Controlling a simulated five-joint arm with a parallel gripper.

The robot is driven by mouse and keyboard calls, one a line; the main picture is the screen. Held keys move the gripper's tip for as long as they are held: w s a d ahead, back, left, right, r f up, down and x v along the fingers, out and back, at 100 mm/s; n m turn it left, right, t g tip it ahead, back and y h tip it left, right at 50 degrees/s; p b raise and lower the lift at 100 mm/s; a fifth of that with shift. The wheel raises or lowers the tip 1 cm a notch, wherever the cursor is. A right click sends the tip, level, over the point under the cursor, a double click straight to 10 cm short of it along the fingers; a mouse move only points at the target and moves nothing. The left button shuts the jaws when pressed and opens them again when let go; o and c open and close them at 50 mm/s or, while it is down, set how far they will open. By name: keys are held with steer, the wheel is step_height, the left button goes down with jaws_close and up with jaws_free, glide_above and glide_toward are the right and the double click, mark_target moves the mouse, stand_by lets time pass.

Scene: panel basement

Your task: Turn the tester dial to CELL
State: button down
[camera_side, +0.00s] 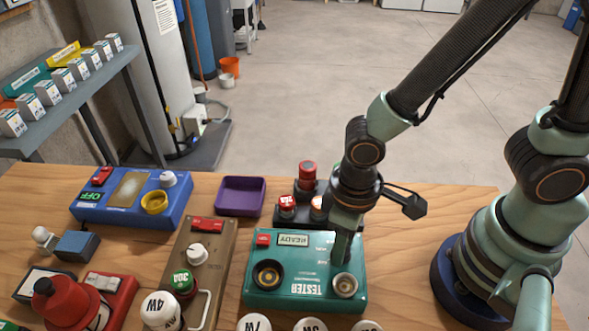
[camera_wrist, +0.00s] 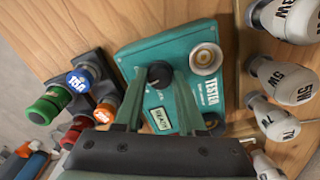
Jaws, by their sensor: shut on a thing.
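The tester (camera_side: 310,262) is a teal box on the wooden table, with its lettering upside down in the side view. Its display (camera_side: 292,240) reads READY. My gripper (camera_side: 342,256) points straight down onto the tester's right half, and its fingers hide the dial there. In the wrist view the black dial (camera_wrist: 160,74) sits between the tips of my gripper (camera_wrist: 158,80), which is shut on it. The tester (camera_wrist: 140,55) fills the middle of that view. I cannot read the dial's pointer or a CELL mark.
Two round sockets, one dark (camera_side: 268,275) and one silver (camera_side: 345,286), flank the tester's front. A rack (camera_side: 283,218) with coloured cylinders stands behind it. White bulbs (camera_side: 254,323) crowd its near edge. A purple tray (camera_side: 241,196) and brown panel (camera_side: 212,262) lie left.

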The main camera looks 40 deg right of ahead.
steer(key=m, duration=0.5)
steer(key=shift+m, duration=0.4)
stand_by(0.4)
steer(key=c, duration=0.5)
jaws_free()
step_height(320, 180, up, 12)
steer(key=shift+r, duration=0.1)
